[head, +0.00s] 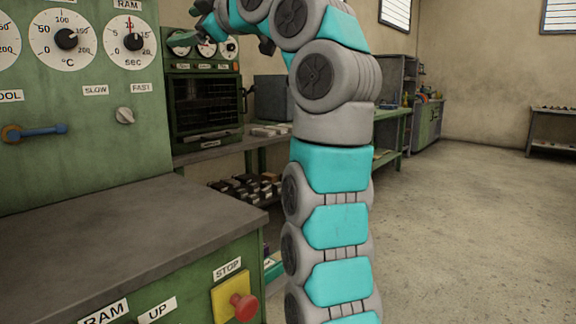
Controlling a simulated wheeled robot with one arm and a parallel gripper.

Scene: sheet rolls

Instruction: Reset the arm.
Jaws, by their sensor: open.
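My arm (335,190) rises in the middle of the head view. It bends over to the left at the top, near the picture's upper edge. My gripper (204,20) is at the upper left end of the arm, partly cut off by the top edge.
A green press cabinet with dials (75,110) and a dark worktop (120,225) stand close on the left. A red stop button (243,306) is on its front. A green oven (205,105) sits on a bench behind my arm. The floor (470,220) at right is clear.

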